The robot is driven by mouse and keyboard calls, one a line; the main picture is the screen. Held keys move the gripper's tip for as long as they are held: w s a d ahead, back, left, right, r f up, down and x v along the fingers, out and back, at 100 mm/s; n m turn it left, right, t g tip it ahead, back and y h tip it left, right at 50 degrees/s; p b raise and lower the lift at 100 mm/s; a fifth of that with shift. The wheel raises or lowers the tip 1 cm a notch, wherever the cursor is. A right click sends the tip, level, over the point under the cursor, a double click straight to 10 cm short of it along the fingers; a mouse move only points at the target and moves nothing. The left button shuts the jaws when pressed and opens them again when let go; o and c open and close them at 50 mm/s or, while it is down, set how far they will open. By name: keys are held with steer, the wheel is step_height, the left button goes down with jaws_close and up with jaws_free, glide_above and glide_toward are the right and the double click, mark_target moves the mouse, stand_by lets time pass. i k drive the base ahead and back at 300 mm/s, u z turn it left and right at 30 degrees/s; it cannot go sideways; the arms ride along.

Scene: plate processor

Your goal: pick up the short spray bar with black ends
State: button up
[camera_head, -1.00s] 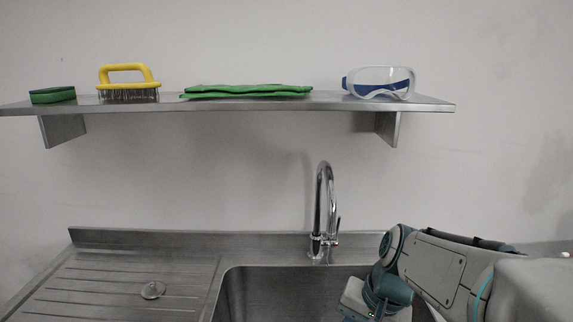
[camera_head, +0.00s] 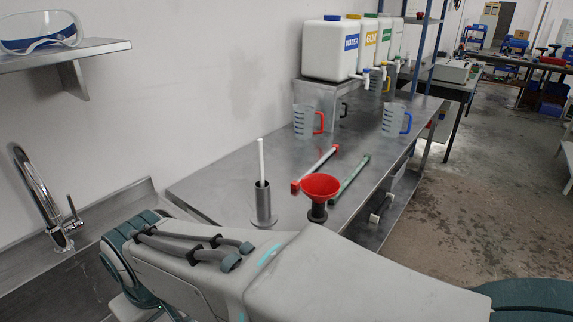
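I cannot make out a spray bar with black ends. A bar with red ends (camera_head: 317,167) lies on the steel worktop, with a bar with green ends (camera_head: 350,177) to its right. A thin white rod (camera_head: 262,158) stands upright in a metal holder (camera_head: 264,205); its lower end is hidden. My arm crosses the lower part of the view and covers the near part of the worktop. My gripper is not in view.
A red funnel (camera_head: 320,187) stands near the bars. Jugs with a red handle (camera_head: 305,121) and a blue handle (camera_head: 394,120) stand behind. Labelled canisters, including WATER (camera_head: 330,49), are at the back. A sink tap (camera_head: 42,195) is left. Open floor (camera_head: 470,190) lies right.

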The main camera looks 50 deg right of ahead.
mark_target(367, 156)
steer(key=z, duration=0.05)
steer(key=k, duration=0.45)
steer(key=z, duration=3.05)
steer(key=i, duration=3.1)
steer(key=u, duration=4.1)
